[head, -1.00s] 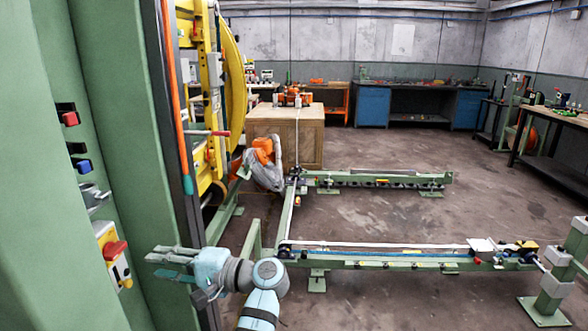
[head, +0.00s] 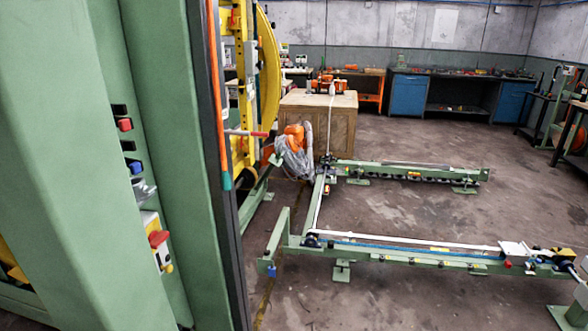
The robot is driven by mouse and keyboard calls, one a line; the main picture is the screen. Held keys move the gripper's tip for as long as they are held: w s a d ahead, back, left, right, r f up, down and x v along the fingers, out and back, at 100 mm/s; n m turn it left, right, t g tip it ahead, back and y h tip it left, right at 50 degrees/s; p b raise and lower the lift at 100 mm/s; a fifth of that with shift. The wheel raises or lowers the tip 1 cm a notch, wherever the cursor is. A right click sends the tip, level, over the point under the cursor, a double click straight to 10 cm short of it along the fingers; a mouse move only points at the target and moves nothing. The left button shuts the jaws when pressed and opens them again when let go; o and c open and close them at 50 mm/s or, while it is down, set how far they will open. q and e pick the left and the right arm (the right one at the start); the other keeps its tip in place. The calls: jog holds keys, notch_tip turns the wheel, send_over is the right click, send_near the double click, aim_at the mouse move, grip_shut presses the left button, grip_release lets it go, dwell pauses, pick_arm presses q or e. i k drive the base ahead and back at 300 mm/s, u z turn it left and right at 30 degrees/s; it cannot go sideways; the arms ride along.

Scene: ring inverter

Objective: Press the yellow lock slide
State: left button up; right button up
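A small yellow box with a red knob (head: 158,240) is fixed to the side of the green column (head: 110,200) at the left. I cannot tell whether any part of it is the yellow lock slide. Above it on the column are a red button (head: 125,125), a blue button (head: 136,168) and a metal latch-like piece (head: 144,192). Behind the column stands a tall yellow frame (head: 241,90) with a yellow ring (head: 269,70). Neither of my grippers is in view.
A low green rail frame (head: 420,257) lies on the floor at the right, with a second rail (head: 420,172) behind it. A wooden crate (head: 320,125) and blue workbench cabinets (head: 408,95) stand at the back. The floor between the rails is open.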

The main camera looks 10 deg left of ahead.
aim_at(168, 270)
jog(key=z, duration=0.05)
jog(key=i, duration=0.8)
jog(key=u, duration=1.7)
jog(key=k, duration=0.3)
jog(key=u, duration=0.65)
